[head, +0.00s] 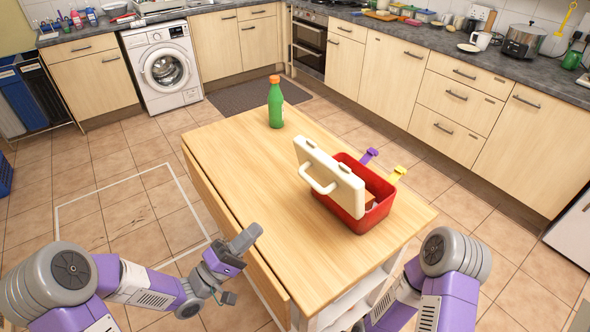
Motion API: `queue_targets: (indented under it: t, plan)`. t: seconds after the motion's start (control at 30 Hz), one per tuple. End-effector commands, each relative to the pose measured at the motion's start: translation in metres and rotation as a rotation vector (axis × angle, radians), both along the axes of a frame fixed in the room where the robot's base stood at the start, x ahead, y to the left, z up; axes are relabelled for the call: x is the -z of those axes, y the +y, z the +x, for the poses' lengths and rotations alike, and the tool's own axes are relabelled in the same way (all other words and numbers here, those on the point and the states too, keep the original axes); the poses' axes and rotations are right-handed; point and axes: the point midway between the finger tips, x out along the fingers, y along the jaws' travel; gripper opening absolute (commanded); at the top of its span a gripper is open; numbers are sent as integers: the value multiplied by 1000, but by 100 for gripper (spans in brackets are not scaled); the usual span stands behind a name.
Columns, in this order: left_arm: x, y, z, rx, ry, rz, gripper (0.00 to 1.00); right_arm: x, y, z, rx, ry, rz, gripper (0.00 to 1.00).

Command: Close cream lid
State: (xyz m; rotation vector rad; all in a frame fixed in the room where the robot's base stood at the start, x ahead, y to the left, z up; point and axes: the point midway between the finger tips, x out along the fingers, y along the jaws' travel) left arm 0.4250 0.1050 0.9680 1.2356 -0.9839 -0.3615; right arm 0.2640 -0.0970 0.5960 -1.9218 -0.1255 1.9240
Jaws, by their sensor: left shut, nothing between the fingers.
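A red box (356,222) stands on the wooden table. Its cream lid (340,183) is open, standing steeply up along the box's left side, with a cream handle on its outer face. A purple latch (369,155) and a yellow latch (397,174) stick out from the box's far right side. Something brown shows inside the box; the rest is hidden by the lid. My left gripper (246,237) is shut and empty by the table's left edge, to the left of the box and apart from it. My right gripper is out of view; only part of that arm shows at the lower right.
A green bottle with an orange cap (276,103) stands at the table's far end. The wooden table top (235,155) is otherwise clear. Kitchen counters, a washing machine (163,67) and an oven stand beyond, with tiled floor between.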

Motion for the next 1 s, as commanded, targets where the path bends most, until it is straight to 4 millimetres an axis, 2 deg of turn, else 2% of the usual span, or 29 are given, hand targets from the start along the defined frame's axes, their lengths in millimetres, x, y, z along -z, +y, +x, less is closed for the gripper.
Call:
queue_targets:
  t: [0.23,0.7,1.0]
  plan:
    - [-7,-14,10,2,-2,3,0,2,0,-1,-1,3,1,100]
    - [-47,-82,64,1,-1,3,0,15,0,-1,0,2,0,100]
    - [-58,-99,79,-1,3,3,0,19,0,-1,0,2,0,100]
